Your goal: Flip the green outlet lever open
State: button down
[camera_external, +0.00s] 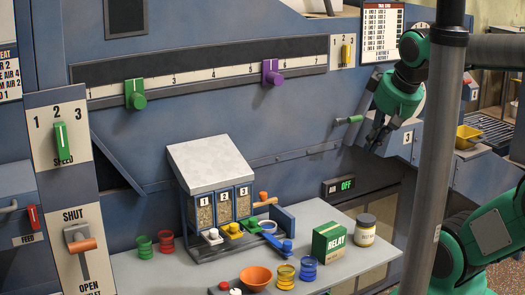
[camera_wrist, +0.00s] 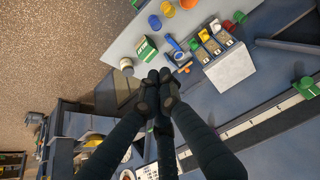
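A small green-handled lever (camera_external: 349,120) sticks out from the blue machine wall, left of the chute marked 3. Its handle lies roughly level and points left. My gripper (camera_external: 376,138) hangs just right of and slightly below this handle, apart from it. In the wrist view my gripper's dark fingers (camera_wrist: 158,77) come together at the tips, with nothing seen between them. I cannot make out the green lever in the wrist view; the fingers may hide it. A separate lever with an orange handle (camera_external: 81,245) stands on the SHUT/OPEN plate at the lower left, near SHUT.
A grey table (camera_external: 350,262) below holds a green RELAY box (camera_external: 328,241), a jar (camera_external: 365,230), cups and a bin rack (camera_external: 211,165). A green slider knob (camera_external: 135,94) and a purple one (camera_external: 271,73) sit on the wall rail. A grey post (camera_external: 437,150) crosses the right side.

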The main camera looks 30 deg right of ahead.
dwell(0.4)
jog(key=w+d+r+m+y+p, duration=0.1)
jog(key=w+d+r+m+p, duration=0.1)
jog(key=w+m, duration=0.4)
jog(key=w+d+r+m+p, duration=0.1)
jog(key=w+r+m, duration=0.15)
jog(key=w, duration=0.65)
jog(key=w+d+f+m+p, duration=0.2)
jog(key=w+d+m+p, duration=0.1)
jog(key=w+d+m, duration=0.9)
jog(key=w+d+f+m+p, duration=0.1)
jog(key=w+d+f+m, duration=0.4)
jog(key=d, duration=0.4)
jog(key=w+d+f+m+t+p, duration=0.1)
jog(key=w+d+f+m, duration=0.4)
jog(key=d, duration=0.5)
jog(key=w+d+f+m+h+p, duration=0.1)
jog(key=w+d+f+m+p, duration=0.2)
jog(key=d, duration=0.7)
notch_tip(320, 180, down, 3)
jog(key=w+m, duration=0.2)
jog(key=shift+w, duration=0.3)
jog(key=shift+w+a+m, duration=0.1)
jog(key=shift+m, duration=0.15)
